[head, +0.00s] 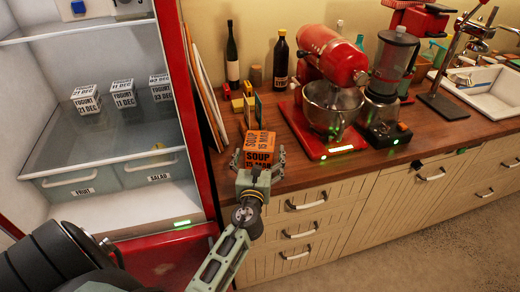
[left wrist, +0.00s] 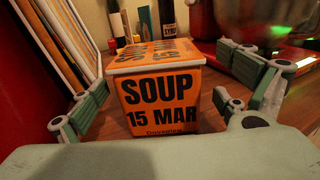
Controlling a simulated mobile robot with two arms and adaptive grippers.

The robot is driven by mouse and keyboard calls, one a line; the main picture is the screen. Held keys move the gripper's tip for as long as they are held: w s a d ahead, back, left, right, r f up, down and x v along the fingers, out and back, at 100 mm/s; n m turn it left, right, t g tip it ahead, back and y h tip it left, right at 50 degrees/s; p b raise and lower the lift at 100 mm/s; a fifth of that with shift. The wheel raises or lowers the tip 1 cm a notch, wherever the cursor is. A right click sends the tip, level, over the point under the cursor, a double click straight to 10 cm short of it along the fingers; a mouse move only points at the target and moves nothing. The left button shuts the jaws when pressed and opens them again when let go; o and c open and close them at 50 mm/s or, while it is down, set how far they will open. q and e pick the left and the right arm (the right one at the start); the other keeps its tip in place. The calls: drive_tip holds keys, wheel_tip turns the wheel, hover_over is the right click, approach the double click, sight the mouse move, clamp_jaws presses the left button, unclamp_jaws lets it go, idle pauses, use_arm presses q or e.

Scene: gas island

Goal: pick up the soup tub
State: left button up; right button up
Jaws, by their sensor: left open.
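The soup tub (head: 260,142) is an orange box with a light rim and black lettering, "SOUP 15 MAR". It stands upright on the wooden counter near the front edge, between the fridge and the red mixer. In the left wrist view the tub (left wrist: 160,98) stands straight ahead. My left gripper (head: 258,158) is open at the tub, with one finger on each side. In the left wrist view the fingers (left wrist: 158,112) show gaps to the tub on both sides. The tub's lower front is partly hidden by the gripper in the head view. My right gripper is not in view.
The open fridge (head: 185,90) with yogurt tubs (head: 124,93) is on the left. Boards (head: 205,95) lean beside it. The red mixer (head: 325,60) and a blender (head: 390,70) stand to the right. Bottles (head: 281,60) and small yellow items are behind the tub.

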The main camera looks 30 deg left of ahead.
use_arm(q)
drive_tip(key=x, duration=0.3)
drive_tip(key=shift+w+a+r, duration=0.15)
drive_tip(key=shift+w+a, duration=0.1)
drive_tip(key=shift+w, duration=0.1)
drive_tip(key=c, duration=1.7)
drive_tip(key=shift+r, duration=0.1)
drive_tip(key=shift+c, duration=0.7)
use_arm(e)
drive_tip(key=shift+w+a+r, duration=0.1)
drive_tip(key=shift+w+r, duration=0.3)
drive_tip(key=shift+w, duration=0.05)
